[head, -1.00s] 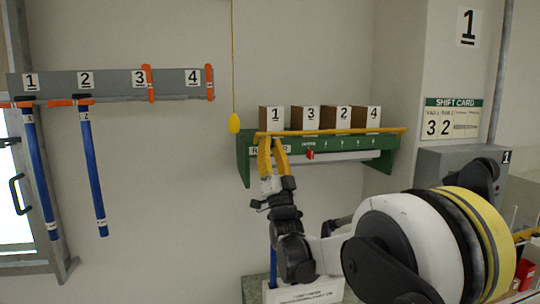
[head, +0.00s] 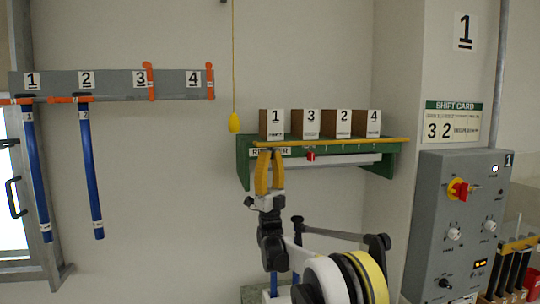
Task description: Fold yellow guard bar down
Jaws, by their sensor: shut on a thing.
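The yellow guard bar (head: 345,141) runs along the front of the green shelf (head: 243,160), just below the numbered boxes, and looks roughly level. My gripper (head: 269,153) reaches up from below with its yellow fingers at the bar's left end. It is shut on the bar there. The fingertips hide that part of the bar and some of the label behind it.
Boxes marked 1 (head: 271,124), 3, 2 and 4 stand on the shelf. A yellow pull knob (head: 234,122) hangs on a cord to the left. A grey control cabinet (head: 430,205) stands at right. Blue-handled tools hang from the left rack (head: 112,86).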

